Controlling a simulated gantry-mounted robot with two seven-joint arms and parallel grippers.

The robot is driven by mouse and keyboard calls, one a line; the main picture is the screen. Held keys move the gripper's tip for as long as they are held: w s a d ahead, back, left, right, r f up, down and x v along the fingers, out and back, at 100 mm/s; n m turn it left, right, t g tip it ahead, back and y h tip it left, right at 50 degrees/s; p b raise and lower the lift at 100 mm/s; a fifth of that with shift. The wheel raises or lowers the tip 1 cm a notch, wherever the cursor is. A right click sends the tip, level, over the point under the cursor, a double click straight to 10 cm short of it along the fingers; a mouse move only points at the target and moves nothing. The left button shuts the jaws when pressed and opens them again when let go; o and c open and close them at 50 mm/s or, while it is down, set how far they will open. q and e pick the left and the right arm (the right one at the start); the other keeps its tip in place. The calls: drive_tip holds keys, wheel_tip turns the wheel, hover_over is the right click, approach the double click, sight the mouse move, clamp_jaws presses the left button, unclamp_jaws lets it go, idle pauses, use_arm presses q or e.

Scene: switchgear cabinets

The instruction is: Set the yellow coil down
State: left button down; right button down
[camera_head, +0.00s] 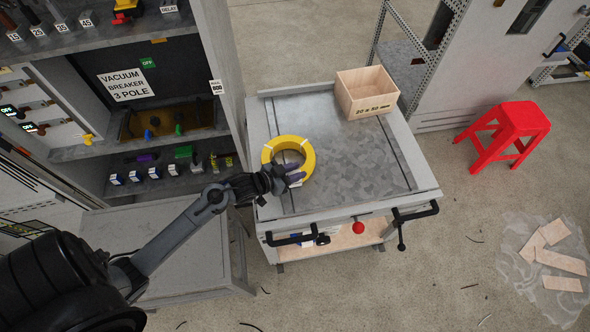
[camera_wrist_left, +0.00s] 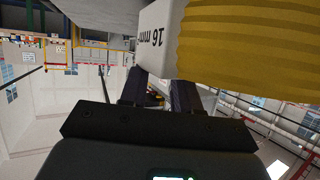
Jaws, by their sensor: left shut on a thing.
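The yellow coil (camera_head: 288,141) is a ring with pale ties, over the left part of the grey cart top (camera_head: 350,150). My left gripper (camera_head: 292,177) reaches in from the left and is shut on the coil's near side. I cannot tell whether the coil touches the cart top or is a little above it. In the left wrist view, the ribbed yellow coil (camera_wrist_left: 250,45) fills the upper right, and its white label (camera_wrist_left: 155,40) is by the fingers (camera_wrist_left: 158,92). The exact contact is partly hidden. My right gripper is not in view.
A wooden box (camera_head: 366,94) stands at the cart's back right corner. The cart top's middle and right are clear. The switchgear cabinet (camera_head: 150,100) stands close on the left. Black handles (camera_head: 415,212) line the cart's front. A red stool (camera_head: 508,133) stands to the right.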

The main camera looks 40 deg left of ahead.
use_arm(q)
drive_tip(key=c, duration=1.2)
unclamp_jaws()
drive_tip(key=shift+f, duration=0.15)
drive_tip(key=o, duration=0.4)
drive_tip(key=p+v, duration=0.2)
drive_tip(key=v, duration=0.9)
drive_tip(key=s+d+r+n+g+y, duration=0.1)
drive_tip(key=s+d+r+g+y, duration=0.2)
drive_tip(key=s+d+g, duration=0.6)
drive_tip(key=shift+s+d+g, duration=0.3)
drive_tip(key=shift+s+d, duration=1.45)
drive_tip(key=shift+d, duration=0.3)
